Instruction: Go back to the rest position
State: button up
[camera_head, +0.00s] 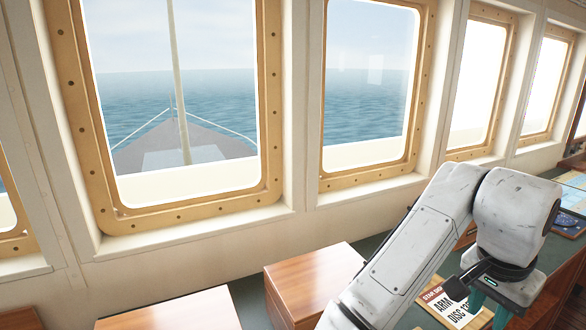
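My arm rises from the bottom edge at right of centre, bends at a white joint and points down. My gripper (489,306) hangs below that joint near the bottom right, over the green counter (255,290). Only small teal parts of it show beneath the dark wrist, so its opening is unclear. I see nothing held in it, but its lower end is not clearly visible.
Wooden boxes (315,277) (170,312) stand along the counter left of my arm. A printed sign (447,306) lies beside my gripper. A chart (572,192) is at far right. Framed windows (172,193) line the wall behind the counter.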

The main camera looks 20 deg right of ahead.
jog(key=d+f+n+t+h+b, duration=0.1)
jog(key=d+f+n+h, duration=0.3)
jog(key=f+n, duration=0.15)
jog(key=a+f+n+t, duration=0.1)
jog(key=a+f+n, duration=0.35)
jog(key=f, duration=0.65)
jog(key=s+a+f+n+g+y+b, duration=0.1)
jog(key=s+a+f+n+y, duration=0.5)
jog(key=s+a+f, duration=0.7)
notch_tip(320, 180, down, 4)
jog(key=shift+s+a+y+b, duration=0.3)
jog(key=shift+a+b, duration=0.1)
jog(key=shift+a, duration=0.85)
